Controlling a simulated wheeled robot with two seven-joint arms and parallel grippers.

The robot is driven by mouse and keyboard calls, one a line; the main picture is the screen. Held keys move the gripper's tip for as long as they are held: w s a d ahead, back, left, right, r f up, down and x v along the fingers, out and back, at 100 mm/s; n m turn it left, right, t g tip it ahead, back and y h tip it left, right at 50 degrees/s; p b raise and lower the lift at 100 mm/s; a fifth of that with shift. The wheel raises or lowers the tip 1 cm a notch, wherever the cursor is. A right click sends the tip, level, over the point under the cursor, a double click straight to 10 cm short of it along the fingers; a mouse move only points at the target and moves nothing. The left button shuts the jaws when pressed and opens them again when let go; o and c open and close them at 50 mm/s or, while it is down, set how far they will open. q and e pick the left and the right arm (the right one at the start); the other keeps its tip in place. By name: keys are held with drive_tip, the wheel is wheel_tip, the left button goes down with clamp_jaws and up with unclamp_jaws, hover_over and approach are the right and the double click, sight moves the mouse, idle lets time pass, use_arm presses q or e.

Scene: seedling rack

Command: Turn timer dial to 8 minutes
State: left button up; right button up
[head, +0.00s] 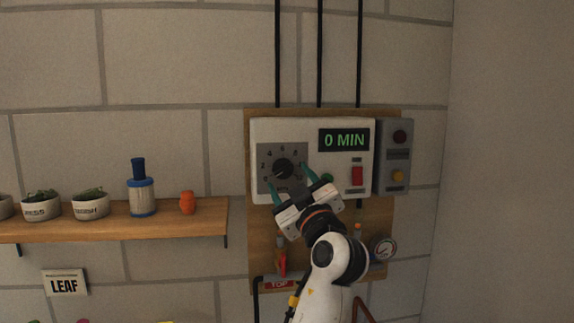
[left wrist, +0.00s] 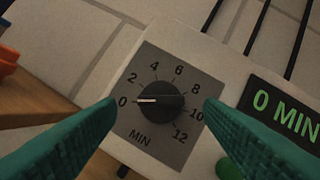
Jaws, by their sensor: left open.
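The timer dial (head: 283,168) is a black round knob on a grey square plate at the left of a white control box (head: 312,125). In the left wrist view the dial (left wrist: 160,101) has a white pointer line aimed at 0, on a scale from 0 to 12 marked MIN. The green display (head: 344,140) reads 0 MIN. My left gripper (head: 290,180) is open, its green fingers just below and to either side of the dial. In the left wrist view the fingers flank the dial in the foreground; I see no contact. My right gripper is not in view.
Right of the dial are a red switch (head: 357,175) and a grey box with round buttons (head: 392,155). Below are a red-handled valve (head: 282,264) and a gauge (head: 383,248). A wooden shelf (head: 115,224) at left holds pots and a blue-topped bottle (head: 141,190).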

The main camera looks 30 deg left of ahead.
sight(284, 170)
use_arm(q)
drive_tip(key=x, duration=0.2)
drive_tip(key=shift+w+a+r+p, duration=0.15)
drive_tip(key=shift+w+p, duration=0.05)
drive_tip(key=shift+p, duration=0.15)
drive_tip(key=shift+a, duration=0.1)
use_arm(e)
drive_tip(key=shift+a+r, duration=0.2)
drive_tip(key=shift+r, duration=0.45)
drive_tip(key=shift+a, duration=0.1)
use_arm(q)
drive_tip(key=shift+c, duration=0.5)
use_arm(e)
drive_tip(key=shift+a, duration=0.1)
use_arm(q)
drive_tip(key=c, duration=0.9)
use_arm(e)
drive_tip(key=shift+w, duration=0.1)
